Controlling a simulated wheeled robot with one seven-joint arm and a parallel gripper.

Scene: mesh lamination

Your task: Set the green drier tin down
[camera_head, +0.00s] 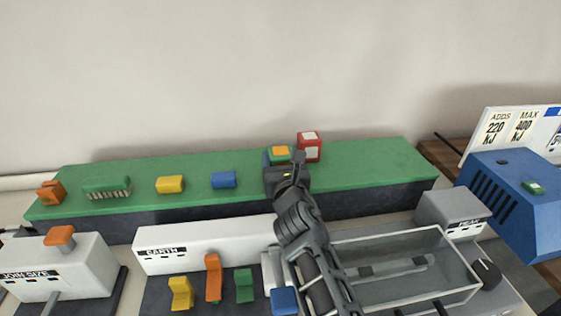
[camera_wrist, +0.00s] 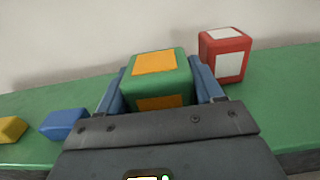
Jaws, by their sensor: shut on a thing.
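The green drier tin (camera_wrist: 181,68) is a green block with orange patches on its top and front. My gripper (camera_wrist: 160,88) is shut on it, with a blue finger on each side. In the head view the tin (camera_head: 272,157) shows just beyond my gripper (camera_head: 281,163), over the right part of the green shelf (camera_head: 360,160). The tin's underside is hidden behind my gripper, so I cannot tell whether it touches the shelf.
A red tin with white patches (camera_head: 309,147) stands close to the right of the green tin. A blue block (camera_head: 223,179), a yellow block (camera_head: 170,184), a green brush (camera_head: 107,187) and an orange piece (camera_head: 50,193) lie leftward on the shelf. The shelf's right end is clear.

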